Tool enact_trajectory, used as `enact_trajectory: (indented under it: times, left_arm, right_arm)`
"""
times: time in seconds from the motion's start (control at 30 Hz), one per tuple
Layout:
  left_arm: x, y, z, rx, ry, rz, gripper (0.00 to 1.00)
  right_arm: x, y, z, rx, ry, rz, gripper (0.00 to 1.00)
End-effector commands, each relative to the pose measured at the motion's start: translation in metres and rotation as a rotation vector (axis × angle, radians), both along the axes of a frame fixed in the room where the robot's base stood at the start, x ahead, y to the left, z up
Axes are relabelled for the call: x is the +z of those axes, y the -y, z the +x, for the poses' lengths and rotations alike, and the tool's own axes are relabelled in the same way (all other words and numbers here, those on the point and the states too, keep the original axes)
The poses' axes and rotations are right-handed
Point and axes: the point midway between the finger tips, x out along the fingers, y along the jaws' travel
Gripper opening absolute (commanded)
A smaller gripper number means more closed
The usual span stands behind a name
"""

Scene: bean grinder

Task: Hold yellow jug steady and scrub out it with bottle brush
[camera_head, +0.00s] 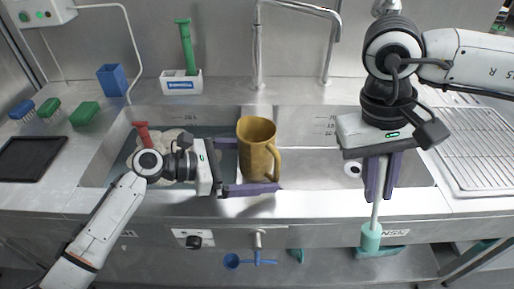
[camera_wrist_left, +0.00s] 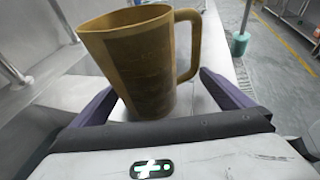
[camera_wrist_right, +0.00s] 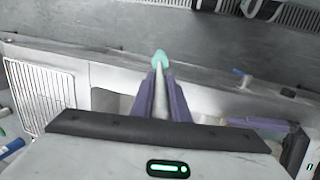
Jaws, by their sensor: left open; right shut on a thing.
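The yellow jug (camera_head: 257,148) stands upright at the middle of the sink, its handle to the right. It also fills the middle of the left wrist view (camera_wrist_left: 140,62). My left gripper (camera_head: 258,166) is open, with one purple finger on each side of the jug; I cannot tell whether either touches it. My right gripper (camera_head: 380,196) is shut on the bottle brush, holding it by its pale shaft (camera_head: 375,216) with the teal end (camera_head: 371,237) pointing down. The brush is right of the jug and apart from it. The rest of the brush is hidden in the gripper.
A tall tap (camera_head: 260,45) rises behind the jug. Green and blue brushes (camera_head: 84,113), a blue cup (camera_head: 113,79) and a white holder with a green brush (camera_head: 182,82) stand at the back left. A wire rack (camera_head: 480,150) is at the right.

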Motion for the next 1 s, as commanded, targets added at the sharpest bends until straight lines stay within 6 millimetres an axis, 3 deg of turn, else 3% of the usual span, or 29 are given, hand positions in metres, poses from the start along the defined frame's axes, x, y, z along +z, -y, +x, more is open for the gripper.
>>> enact_trajectory:
  times: [0.2,0.3,0.67,0.83,1.0]
  left_arm:
    - [0.0,0.0,0.0,0.0,0.001,0.0,1.0]
    - [0.0,0.0,0.0,0.0,0.001,0.0,0.87]
    - [0.0,0.0,0.0,0.0,0.001,0.0,0.87]
    - [0.0,0.0,0.0,0.0,0.001,0.0,0.87]
    - [0.0,0.0,0.0,0.0,0.001,0.0,0.87]
  right_arm:
    - [0.0,0.0,0.0,0.0,0.0,0.0,0.0]
    - [0.0,0.0,0.0,0.0,0.0,0.0,0.0]
    - [0.001,-0.002,0.0,-0.003,0.001,0.001,0.0]
    - [0.015,-0.031,0.002,-0.066,0.011,0.016,0.0]
    - [0.052,-0.093,-0.003,-0.231,0.037,0.045,0.0]
